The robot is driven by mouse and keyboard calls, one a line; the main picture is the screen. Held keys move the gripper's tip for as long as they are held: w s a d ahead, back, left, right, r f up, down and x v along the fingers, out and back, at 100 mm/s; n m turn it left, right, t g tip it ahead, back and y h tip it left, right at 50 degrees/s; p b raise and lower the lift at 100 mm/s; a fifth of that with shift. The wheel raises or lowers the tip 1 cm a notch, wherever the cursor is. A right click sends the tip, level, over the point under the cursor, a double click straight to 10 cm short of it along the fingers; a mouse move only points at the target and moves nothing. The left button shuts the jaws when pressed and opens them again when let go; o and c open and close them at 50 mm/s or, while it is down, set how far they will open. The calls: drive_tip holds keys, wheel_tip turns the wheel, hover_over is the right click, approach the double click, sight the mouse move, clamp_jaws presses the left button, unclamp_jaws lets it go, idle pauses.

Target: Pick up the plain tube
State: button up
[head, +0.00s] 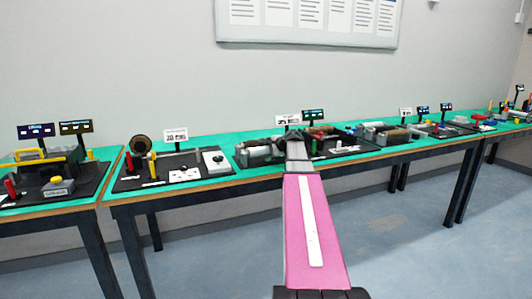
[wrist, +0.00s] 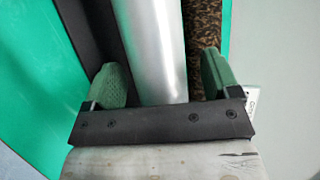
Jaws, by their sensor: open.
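A smooth silver tube, the plain one (wrist: 155,45), runs lengthwise through the middle of the wrist view. My gripper (wrist: 162,78) is open, with one green finger on each side of the tube. A gap shows between the left finger and the tube, and another on the right. The near end of the tube is hidden behind the gripper's dark crossbar. In the head view my gripper (head: 293,138) is over the middle table section, small and partly hidden by my arm, so the tube between its fingers cannot be made out there.
A dark strip (wrist: 98,35) borders the tube's left side. Green tabletop (head: 222,184) holds several black boards with devices and small signs. Open floor (head: 400,235) lies in front.

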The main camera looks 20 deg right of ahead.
drive_tip(key=shift+w+f, duration=0.1)
drive_tip(key=shift+w, duration=0.05)
drive_tip(key=shift+c, duration=0.3)
drive_tip(key=c, duration=1.2)
